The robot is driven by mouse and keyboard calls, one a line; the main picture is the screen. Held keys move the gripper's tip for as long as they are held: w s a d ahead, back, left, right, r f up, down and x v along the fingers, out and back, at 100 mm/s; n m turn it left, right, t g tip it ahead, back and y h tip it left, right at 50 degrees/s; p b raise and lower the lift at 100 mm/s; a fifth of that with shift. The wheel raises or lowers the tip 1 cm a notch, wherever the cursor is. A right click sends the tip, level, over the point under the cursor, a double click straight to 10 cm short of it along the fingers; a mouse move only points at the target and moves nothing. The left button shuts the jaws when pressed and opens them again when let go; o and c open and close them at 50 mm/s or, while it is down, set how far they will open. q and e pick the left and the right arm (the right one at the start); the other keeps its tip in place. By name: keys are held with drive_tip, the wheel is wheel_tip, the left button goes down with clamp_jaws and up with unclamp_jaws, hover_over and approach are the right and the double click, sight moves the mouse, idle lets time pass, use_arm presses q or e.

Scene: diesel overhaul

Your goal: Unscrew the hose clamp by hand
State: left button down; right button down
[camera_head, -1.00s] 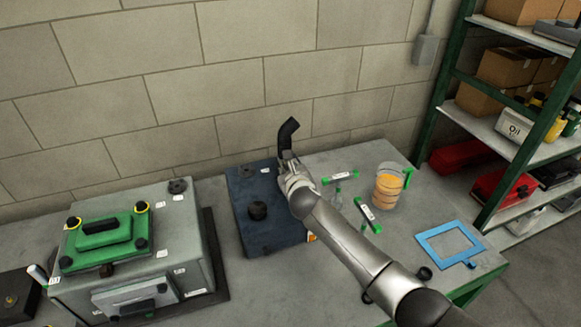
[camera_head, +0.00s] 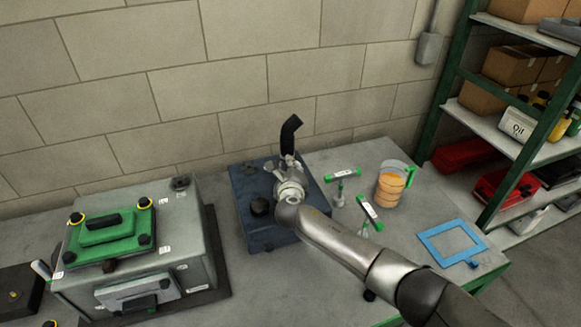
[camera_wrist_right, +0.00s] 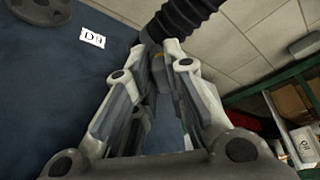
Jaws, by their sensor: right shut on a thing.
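A black bent hose (camera_head: 289,136) stands up from the back of the dark blue box (camera_head: 245,190) on the bench; its ribbed part also shows in the right wrist view (camera_wrist_right: 182,20). My right gripper (camera_head: 283,163) is at the hose's lower end, above the box. In the right wrist view the fingers (camera_wrist_right: 163,65) are close together at the hose's base, shut on a small grey piece (camera_wrist_right: 161,75) between the tips. I take this piece for the hose clamp, but it is mostly hidden by the fingers. My left gripper is not in view.
A grey engine block with a green cover (camera_head: 108,235) stands at the left. Two green-handled tools (camera_head: 370,212), a jug of orange liquid (camera_head: 392,186) and a blue frame (camera_head: 452,243) lie to the right. A shelf rack (camera_head: 455,110) stands at the far right.

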drive_tip(key=c, duration=1.5)
unclamp_jaws()
drive_tip(key=shift+o, duration=0.2)
drive_tip(key=m+y, duration=0.1)
drive_tip(key=m+g, duration=0.1)
drive_tip(key=m, duration=0.1)
drive_tip(key=shift+w+d+r+y, duration=0.1)
drive_tip(key=shift+d+r+y, duration=0.1)
drive_tip(key=shift+d+y, duration=0.15)
drive_tip(key=shift+m+g+y, duration=0.4)
drive_tip(key=shift+m+y, duration=0.05)
drive_tip(key=shift+m, duration=0.35)
drive_tip(key=shift+r, duration=0.1)
